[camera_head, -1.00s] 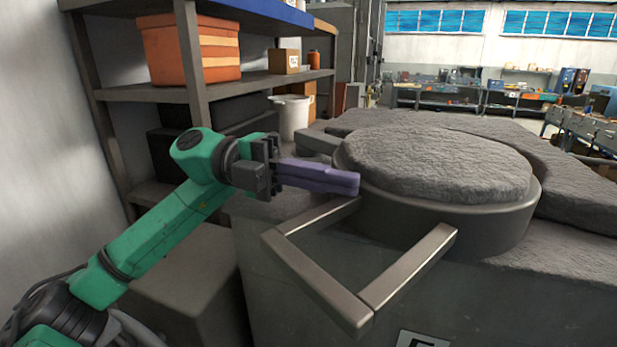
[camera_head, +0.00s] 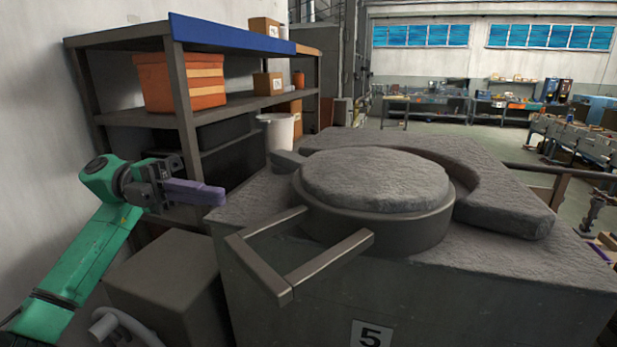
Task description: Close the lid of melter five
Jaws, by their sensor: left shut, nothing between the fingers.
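The melter (camera_head: 430,300) is a grey block with a plate marked 5 (camera_head: 371,334) on its front. Its round lid (camera_head: 375,182) has a rough grey top and a dark rim, and lies flat over the top of the melter. A square metal handle (camera_head: 285,268) sticks out from the lid toward the front left. My left gripper (camera_head: 212,195), with purple fingers, is shut and empty. It is to the left of the lid and handle, apart from both. My right gripper is not in view.
A shelf rack (camera_head: 180,95) with an orange crate (camera_head: 180,82) and cardboard boxes stands behind my left arm. A white bucket (camera_head: 276,132) stands behind the melter. A grey box (camera_head: 165,280) is low at the melter's left. Workbenches are far back.

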